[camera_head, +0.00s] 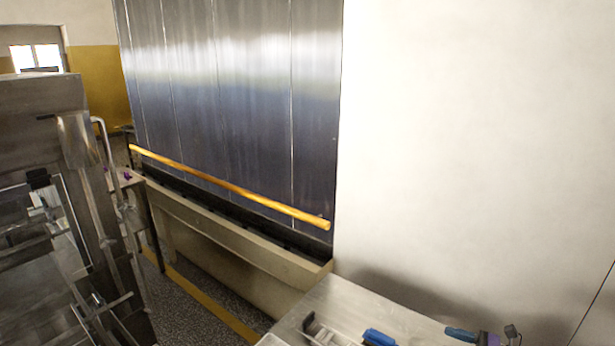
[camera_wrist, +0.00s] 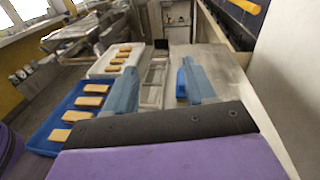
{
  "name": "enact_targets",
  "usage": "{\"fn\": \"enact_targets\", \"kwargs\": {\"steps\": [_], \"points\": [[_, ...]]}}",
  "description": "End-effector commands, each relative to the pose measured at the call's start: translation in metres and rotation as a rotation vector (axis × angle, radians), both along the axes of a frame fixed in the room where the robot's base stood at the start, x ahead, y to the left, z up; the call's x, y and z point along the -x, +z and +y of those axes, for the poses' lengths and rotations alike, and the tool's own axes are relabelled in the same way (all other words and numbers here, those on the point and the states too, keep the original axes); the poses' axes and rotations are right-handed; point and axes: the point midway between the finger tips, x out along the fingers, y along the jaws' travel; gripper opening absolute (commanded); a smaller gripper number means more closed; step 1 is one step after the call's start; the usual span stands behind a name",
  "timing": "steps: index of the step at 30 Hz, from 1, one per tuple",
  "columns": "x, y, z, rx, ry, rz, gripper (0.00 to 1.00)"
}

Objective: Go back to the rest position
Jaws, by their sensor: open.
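My gripper (camera_wrist: 160,88) is open in the wrist view, its two light-blue fingers apart with nothing held between them. The fingers stand out over a metal bench, and the dark and purple gripper body fills the bottom of that view. In the head view, a blue and purple part of my gripper (camera_head: 468,335) shows at the bottom edge, above the bench; the rest is cut off.
The metal bench (camera_head: 343,303) runs along a pale wall. A blue tray (camera_wrist: 48,134) and a white tray (camera_wrist: 98,68) hold several orange-brown bars. A blue object (camera_wrist: 181,88) lies beside the right finger. A yellow rail (camera_head: 230,187) crosses the metal panels.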

Motion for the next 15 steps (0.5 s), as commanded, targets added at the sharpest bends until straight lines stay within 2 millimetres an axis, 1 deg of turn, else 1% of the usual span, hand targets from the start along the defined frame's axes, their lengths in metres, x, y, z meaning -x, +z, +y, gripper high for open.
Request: {"fn": "enact_targets", "kwargs": {"steps": [5,8,9,12,15], "points": [[-0.004,0.024,0.043,0.055,0.101,-0.031,0.55],[-0.002,0.041,0.075,0.103,0.173,-0.055,0.55],[0.0,0.047,0.088,0.122,0.202,-0.063,0.55],[0.006,0.06,0.121,0.178,0.276,-0.087,0.55],[0.016,0.072,0.15,0.225,0.353,-0.11,0.55]]}}
